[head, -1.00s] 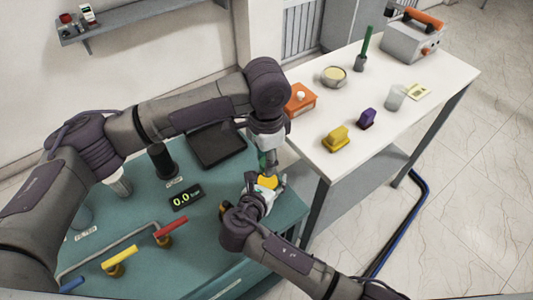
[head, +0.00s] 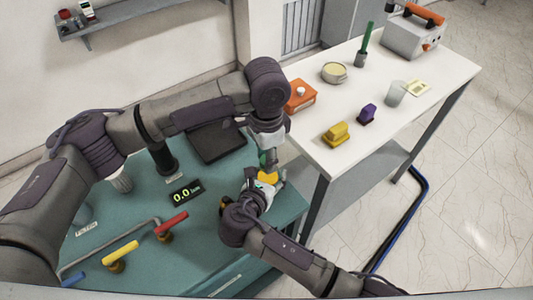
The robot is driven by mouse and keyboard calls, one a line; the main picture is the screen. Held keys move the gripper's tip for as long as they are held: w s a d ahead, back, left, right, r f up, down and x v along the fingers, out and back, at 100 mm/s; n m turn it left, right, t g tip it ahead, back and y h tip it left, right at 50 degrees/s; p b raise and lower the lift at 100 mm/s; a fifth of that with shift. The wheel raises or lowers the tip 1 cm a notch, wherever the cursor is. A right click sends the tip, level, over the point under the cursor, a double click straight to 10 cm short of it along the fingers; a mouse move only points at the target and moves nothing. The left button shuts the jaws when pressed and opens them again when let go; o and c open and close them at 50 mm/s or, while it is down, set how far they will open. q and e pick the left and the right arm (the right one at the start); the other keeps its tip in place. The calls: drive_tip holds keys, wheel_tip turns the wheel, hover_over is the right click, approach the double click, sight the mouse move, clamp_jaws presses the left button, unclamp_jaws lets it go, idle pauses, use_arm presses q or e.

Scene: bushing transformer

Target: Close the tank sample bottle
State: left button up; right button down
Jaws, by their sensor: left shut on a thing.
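The tank sample bottle seems to be the small yellow-amber thing (head: 268,177) near the right edge of the teal top. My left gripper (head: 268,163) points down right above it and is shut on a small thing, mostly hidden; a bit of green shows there. I cannot tell whether that thing touches the bottle. My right gripper (head: 262,192) is close beside the bottle on the near side, its fingers small and partly hidden. I cannot tell whether it touches the bottle or how far its fingers are apart.
The teal top (head: 200,255) carries a display reading 0.0 (head: 186,193), a red-handled valve (head: 171,224) and a yellow-handled valve (head: 120,253). A white table (head: 440,75) at right holds an orange box (head: 300,96), a yellow block (head: 336,134) and a clear cup (head: 397,94).

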use_arm(q)
drive_tip(key=shift+f, duration=0.15)
drive_tip(key=m, duration=0.6)
drive_tip(key=shift+w+m, duration=0.1)
drive_tip(key=shift+m, duration=0.2)
drive_tip(key=o, duration=0.7)
drive_tip(key=shift+r, duration=2.3)
